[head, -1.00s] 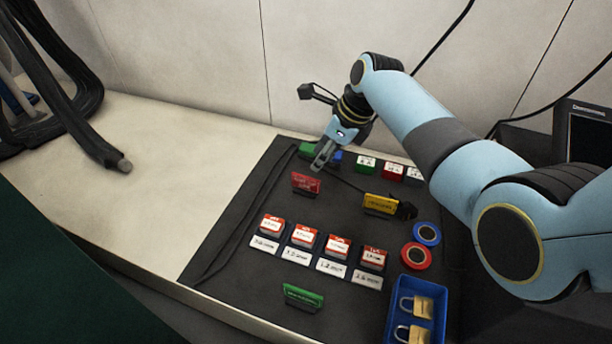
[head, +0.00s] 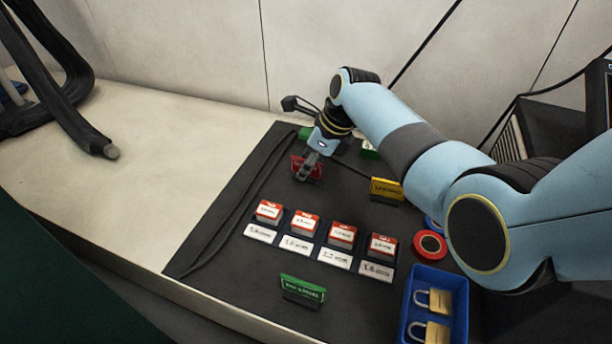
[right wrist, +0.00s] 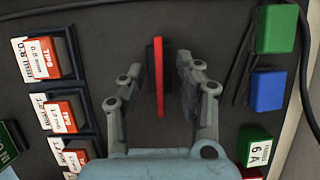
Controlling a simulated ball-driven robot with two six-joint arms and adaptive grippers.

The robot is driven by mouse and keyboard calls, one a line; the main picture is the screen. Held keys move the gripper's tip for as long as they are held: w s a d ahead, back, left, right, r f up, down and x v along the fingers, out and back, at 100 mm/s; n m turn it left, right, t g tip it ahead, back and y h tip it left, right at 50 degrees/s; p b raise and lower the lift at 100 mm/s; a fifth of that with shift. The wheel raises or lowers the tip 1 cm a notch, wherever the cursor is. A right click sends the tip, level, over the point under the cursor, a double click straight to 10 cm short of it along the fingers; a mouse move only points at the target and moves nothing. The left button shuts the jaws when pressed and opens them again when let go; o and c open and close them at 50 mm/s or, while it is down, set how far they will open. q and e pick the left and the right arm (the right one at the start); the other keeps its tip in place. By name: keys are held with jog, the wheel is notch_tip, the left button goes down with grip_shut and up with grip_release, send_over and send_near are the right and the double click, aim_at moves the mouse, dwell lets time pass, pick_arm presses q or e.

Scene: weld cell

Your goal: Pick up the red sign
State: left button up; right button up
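The red sign (head: 314,168) stands upright on the dark mat toward the back, partly hidden by my right gripper (head: 302,174) in the head view. In the right wrist view the red sign (right wrist: 159,78) shows edge-on as a thin red strip with a dark base. It lies between the two fingers of my right gripper (right wrist: 160,82), with a gap on each side. The right gripper is open around it and does not visibly touch it. My left gripper is not in view.
A yellow sign (head: 386,190) stands to the right and a green sign (head: 302,289) at the front. Several red-topped boxes (head: 305,222) sit in a row. A blue tray (head: 408,318) holds padlocks. Green (right wrist: 277,28) and blue (right wrist: 268,90) blocks are close by.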

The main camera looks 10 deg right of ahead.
grip_shut()
dwell(0.5)
jog(key=shift+r, duration=0.1)
